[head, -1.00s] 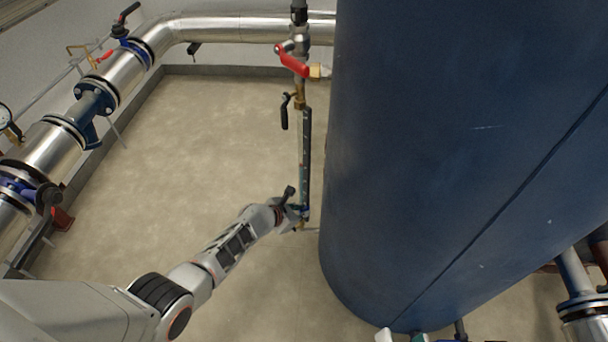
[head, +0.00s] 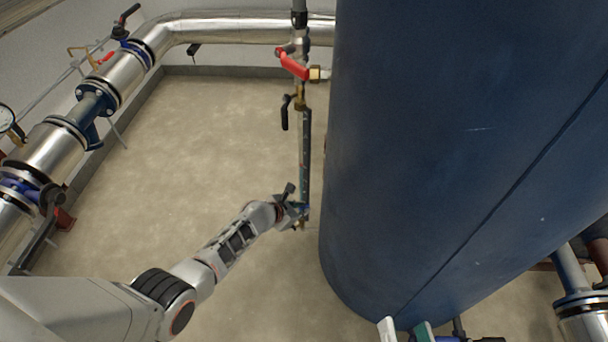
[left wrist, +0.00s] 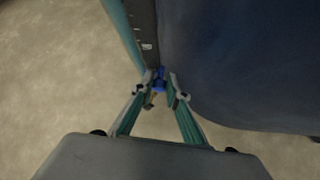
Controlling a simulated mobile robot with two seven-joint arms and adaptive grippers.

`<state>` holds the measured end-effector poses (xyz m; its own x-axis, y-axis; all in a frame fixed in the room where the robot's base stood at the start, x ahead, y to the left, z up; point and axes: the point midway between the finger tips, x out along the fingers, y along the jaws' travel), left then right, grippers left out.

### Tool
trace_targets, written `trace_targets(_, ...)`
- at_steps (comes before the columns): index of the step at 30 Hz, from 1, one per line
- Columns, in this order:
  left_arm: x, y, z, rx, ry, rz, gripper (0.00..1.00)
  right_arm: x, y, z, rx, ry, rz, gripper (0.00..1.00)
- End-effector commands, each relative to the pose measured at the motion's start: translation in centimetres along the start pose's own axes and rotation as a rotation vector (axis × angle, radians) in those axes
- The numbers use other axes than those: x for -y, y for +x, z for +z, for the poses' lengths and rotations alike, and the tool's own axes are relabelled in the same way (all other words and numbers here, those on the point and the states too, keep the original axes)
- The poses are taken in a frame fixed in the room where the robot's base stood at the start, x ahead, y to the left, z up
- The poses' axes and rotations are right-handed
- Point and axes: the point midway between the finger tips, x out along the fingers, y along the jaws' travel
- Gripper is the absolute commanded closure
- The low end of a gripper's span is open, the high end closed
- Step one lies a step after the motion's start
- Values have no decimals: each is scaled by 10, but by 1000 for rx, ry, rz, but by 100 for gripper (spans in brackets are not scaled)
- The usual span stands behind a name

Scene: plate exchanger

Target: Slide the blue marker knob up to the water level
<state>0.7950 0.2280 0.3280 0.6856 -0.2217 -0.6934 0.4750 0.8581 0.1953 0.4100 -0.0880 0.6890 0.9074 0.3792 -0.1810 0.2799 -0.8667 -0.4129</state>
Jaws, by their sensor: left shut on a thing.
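The blue marker knob (left wrist: 159,79) shows in the left wrist view between my two fingertips, at the edge of the level gauge. The gauge is a slim upright tube with a dark scale strip (head: 306,150), left of the big blue tank. My left gripper (head: 299,209) is at the gauge's lower end; in the left wrist view its teal fingers (left wrist: 160,90) are shut on the knob. The knob is mostly hidden in the head view. I cannot make out the water level. White and teal finger parts, seemingly my right gripper (head: 406,332), show at the bottom edge, cut off.
The blue tank (head: 450,150) stands close on the gauge's right. A red-handled valve (head: 294,66) and a black-handled valve (head: 285,112) sit above the gauge. Silver pipes (head: 120,75) run along the left and back. The floor left of the gauge is clear.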

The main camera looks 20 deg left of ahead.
Motion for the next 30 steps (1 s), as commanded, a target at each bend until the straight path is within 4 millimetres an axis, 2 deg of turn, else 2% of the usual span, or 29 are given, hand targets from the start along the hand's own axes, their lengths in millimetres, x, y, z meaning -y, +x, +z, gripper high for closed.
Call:
trace_targets(1, 2, -1, -4, -9, 1, -5, 100, 1, 0, -2, -3, -1, -1, 60)
trace_targets(30, -2, -15, 9, -8, 0, -5, 100, 11, 1, -31, -52, -23, -19, 60)
